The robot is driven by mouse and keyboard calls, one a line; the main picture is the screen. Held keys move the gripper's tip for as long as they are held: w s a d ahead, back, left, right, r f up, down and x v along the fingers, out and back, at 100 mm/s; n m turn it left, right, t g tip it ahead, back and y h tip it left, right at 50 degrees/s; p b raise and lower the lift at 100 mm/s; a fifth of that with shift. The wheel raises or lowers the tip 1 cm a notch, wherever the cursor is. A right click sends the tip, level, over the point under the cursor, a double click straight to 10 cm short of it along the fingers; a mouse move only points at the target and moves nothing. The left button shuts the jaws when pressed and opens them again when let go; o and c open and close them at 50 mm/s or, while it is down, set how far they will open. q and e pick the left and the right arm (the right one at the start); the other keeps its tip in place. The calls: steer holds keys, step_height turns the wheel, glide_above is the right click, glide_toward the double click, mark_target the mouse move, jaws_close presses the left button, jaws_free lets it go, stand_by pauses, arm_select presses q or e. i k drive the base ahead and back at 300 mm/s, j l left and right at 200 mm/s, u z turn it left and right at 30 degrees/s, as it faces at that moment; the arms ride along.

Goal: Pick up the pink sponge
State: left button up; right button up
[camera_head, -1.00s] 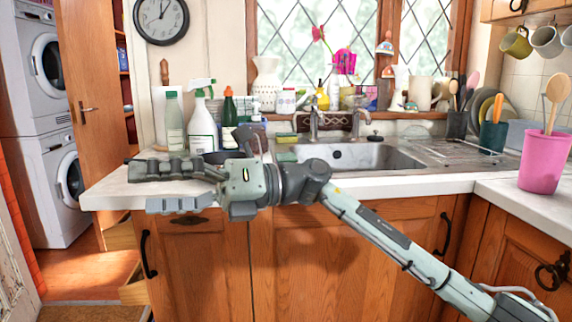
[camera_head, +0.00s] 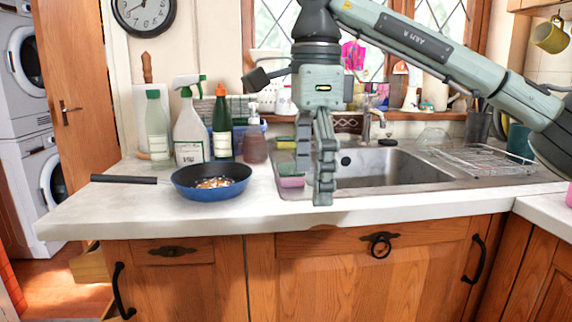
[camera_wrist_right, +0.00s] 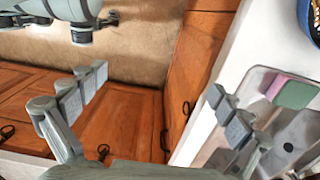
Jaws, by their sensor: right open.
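The pink sponge (camera_head: 291,182) lies at the left front corner of the sink, with a green sponge (camera_head: 288,168) right beside it, on its far side. In the right wrist view the pink sponge (camera_wrist_right: 275,87) lies to the right of the right-hand finger, outside the jaws. My right gripper (camera_head: 322,198) points down near the counter's front edge, just right of the pink sponge. In the right wrist view its fingers (camera_wrist_right: 158,85) are spread wide with nothing between them. My left gripper is not in view.
A blue pan (camera_head: 212,190) stands on the counter left of the sponges. Several bottles (camera_head: 193,135) stand behind it. The sink basin (camera_head: 385,168) is right of the gripper, with a wire rack (camera_head: 485,160) farther right. The front left counter (camera_head: 120,213) is clear.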

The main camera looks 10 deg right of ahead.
mark_target(287, 176)
steer(key=i, duration=1)
